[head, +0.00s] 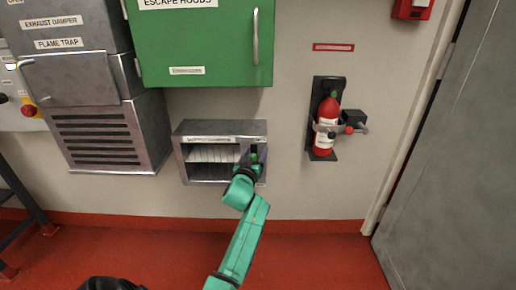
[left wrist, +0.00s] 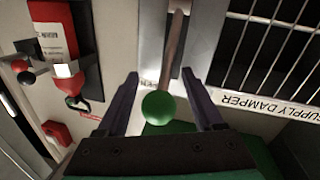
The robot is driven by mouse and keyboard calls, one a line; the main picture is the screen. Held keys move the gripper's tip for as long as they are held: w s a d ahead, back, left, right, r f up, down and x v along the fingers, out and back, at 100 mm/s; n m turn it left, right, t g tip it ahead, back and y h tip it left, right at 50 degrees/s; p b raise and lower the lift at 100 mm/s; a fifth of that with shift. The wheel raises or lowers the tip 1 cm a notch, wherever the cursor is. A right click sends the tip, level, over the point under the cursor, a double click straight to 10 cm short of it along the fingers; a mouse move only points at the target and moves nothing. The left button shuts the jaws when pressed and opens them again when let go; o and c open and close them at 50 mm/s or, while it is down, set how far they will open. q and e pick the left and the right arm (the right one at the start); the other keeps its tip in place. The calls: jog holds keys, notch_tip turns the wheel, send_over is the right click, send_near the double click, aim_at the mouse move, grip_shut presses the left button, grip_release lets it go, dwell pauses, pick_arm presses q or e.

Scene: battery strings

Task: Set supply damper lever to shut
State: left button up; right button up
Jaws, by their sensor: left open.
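The supply damper (head: 181,160) is a grey wall box with a slatted opening, low on the wall. Its label (left wrist: 268,108) reads SUPPLY DAMPER, upside down in the left wrist view. At the right end of the box is a lever with a brown rod (left wrist: 175,45) and a green ball knob (left wrist: 159,107). My left gripper (head: 253,153) is in front of that end. In the left wrist view its open fingers (left wrist: 159,76) stand on either side of the lever, with the knob between them and a gap on each side. In the head view my gripper largely hides the lever. My right gripper is not in view.
A green cabinet (head: 200,45) hangs above the damper. A red extinguisher (head: 326,125) is on a bracket to the right, with a grey door (head: 440,170) beyond. A grey exhaust damper and flame trap unit (head: 110,135) is to the left. The red floor below is clear.

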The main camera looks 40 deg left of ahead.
pick_arm(q)
jog(key=shift+d+r, duration=0.1)
jog(key=shift+r, duration=0.05)
jog(key=shift+s, duration=0.15)
jog(key=shift+c, duration=0.5)
grip_shut()
dwell(0.7)
